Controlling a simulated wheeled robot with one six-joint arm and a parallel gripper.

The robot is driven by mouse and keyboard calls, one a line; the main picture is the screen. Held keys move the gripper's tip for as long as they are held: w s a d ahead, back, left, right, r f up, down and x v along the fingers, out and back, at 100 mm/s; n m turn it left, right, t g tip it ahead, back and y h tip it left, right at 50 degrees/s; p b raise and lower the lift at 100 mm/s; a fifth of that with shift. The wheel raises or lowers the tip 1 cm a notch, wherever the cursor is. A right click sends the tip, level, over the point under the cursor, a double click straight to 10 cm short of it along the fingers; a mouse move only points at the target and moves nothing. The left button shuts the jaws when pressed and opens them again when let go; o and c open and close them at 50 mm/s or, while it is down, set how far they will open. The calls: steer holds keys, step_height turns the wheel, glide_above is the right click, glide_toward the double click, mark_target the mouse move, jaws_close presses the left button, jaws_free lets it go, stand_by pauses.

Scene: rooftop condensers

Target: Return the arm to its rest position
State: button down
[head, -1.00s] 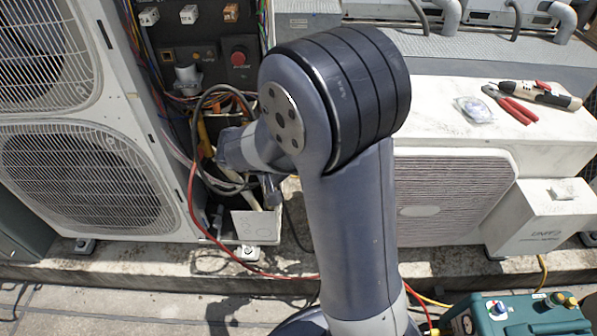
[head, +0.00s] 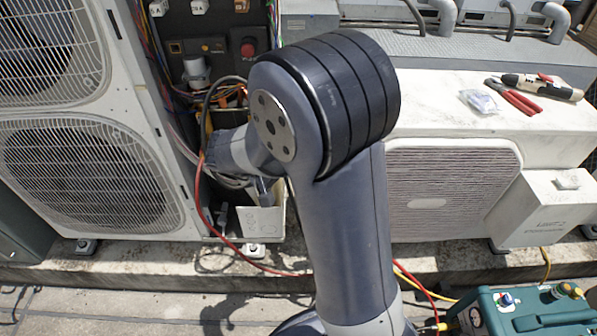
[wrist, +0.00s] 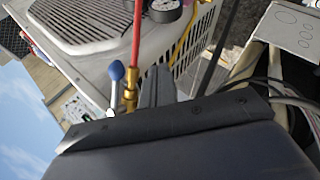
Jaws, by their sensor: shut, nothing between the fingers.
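My arm rises through the middle of the head view, its large dark elbow joint in front of the condensers. The forearm runs away from the elbow towards the open wiring compartment. My gripper (head: 264,192) is small and partly hidden there, in front of a white panel with round marks (head: 262,222). In the wrist view my gripper's grey fingers (wrist: 158,86) show together above the dark housing edge, with nothing seen between them. A red hose (wrist: 136,45) with a brass fitting and a blue-tipped valve (wrist: 117,71) appear beside the fingers.
The left condenser (head: 90,175) stands beside the open electrical box (head: 210,45) with loose wires. Red-and-black pliers (head: 516,98) and a small clear bag (head: 479,101) lie on the right white unit (head: 425,110). A green machine (head: 520,312) sits front right. Bare paving shows front left.

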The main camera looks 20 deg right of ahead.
steer(key=p+v, duration=0.1)
steer(key=v, duration=0.8)
steer(key=shift+r+p, duration=0.35)
steer(key=shift+d, duration=0.1)
